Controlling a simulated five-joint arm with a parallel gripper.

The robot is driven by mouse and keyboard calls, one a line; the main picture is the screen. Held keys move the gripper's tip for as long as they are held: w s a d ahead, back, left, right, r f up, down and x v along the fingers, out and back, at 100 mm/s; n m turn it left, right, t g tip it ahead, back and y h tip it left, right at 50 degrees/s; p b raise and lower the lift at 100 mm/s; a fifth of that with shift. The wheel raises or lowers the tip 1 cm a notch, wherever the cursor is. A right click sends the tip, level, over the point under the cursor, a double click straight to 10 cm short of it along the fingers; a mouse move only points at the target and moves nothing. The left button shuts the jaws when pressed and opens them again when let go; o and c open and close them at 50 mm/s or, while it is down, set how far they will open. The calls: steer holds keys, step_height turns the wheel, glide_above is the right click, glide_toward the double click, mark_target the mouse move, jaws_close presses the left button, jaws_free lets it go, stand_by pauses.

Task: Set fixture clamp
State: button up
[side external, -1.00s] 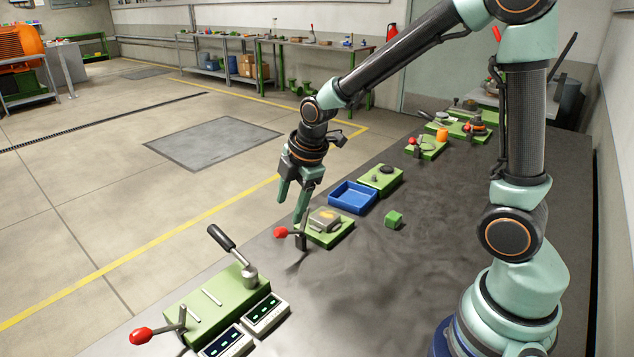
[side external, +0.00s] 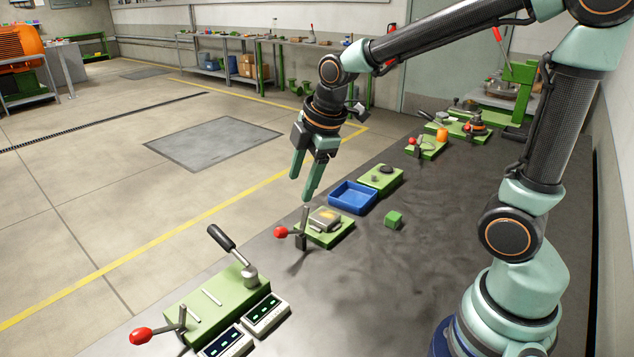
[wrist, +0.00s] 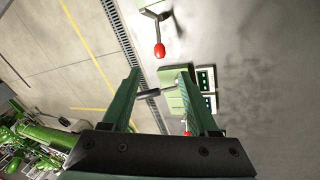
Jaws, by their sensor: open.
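A small green fixture (side external: 338,238) stands on the dark bench, with a grey metal block (side external: 325,218) on it. At its left end is a clamp lever with a red knob (side external: 281,232); the knob sticks out to the left. This knob seems to be the one near the top of the wrist view (wrist: 159,50). My gripper (side external: 301,187) is open and empty, pointing down above this fixture, apart from it. In the wrist view its fingers (wrist: 159,74) are spread. A larger green fixture (side external: 215,305) nearer the camera has a black-handled lever (side external: 222,238) and another red-knobbed lever (side external: 141,335).
Two display boxes (side external: 266,315) stand beside the larger fixture. A blue tray (side external: 353,198), a green cube (side external: 394,219) and another green fixture (side external: 380,180) are on the bench behind. Bare bench lies to the right of the cube.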

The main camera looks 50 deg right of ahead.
steer(key=s+r+m+t, duration=0.2)
steer(key=s+r+m, duration=0.2)
steer(key=s+m, duration=0.65)
steer(key=n+g, duration=0.2)
steer(key=n, duration=1.1)
glide_toward(281, 229)
steer(key=x, duration=0.9)
steer(key=shift+f, duration=0.1)
jaws_close()
